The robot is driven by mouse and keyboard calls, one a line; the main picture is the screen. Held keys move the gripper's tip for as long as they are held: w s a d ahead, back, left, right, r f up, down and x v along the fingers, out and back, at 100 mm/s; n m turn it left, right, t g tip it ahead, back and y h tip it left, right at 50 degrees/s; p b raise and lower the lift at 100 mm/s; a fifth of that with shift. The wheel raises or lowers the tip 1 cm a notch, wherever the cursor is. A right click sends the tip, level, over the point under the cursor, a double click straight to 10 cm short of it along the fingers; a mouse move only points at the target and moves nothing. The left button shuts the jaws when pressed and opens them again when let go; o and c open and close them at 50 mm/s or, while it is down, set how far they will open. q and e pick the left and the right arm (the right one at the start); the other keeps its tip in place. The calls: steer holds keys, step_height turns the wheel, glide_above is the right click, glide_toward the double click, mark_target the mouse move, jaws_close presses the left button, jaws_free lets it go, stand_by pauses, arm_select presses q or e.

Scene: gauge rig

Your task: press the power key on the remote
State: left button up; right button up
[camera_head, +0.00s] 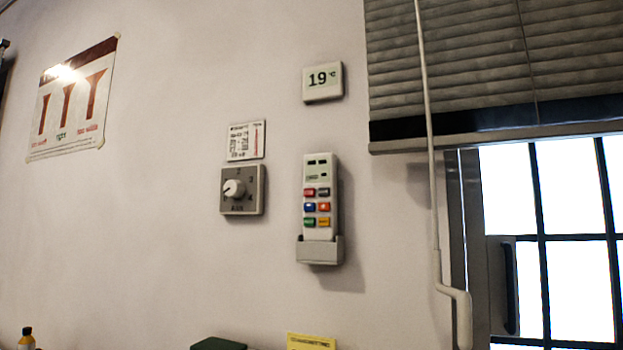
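The remote (316,228) is a white upright handset on the wall, its lower end in a grey holder (319,250). Small coloured keys in red, blue, green and orange sit in two columns on its front. Dark marks show near its top. The key labels are too small to read, so I cannot tell which one is the power key. Neither of my grippers is in view.
A dial switch (249,200) and a label plate (246,141) are left of the remote. A display reading 19 °C (322,83) is above. A blind wand (431,150) hangs beside the window at right. Bottle (27,340), green object (218,344) and yellow sign (311,342) are low down.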

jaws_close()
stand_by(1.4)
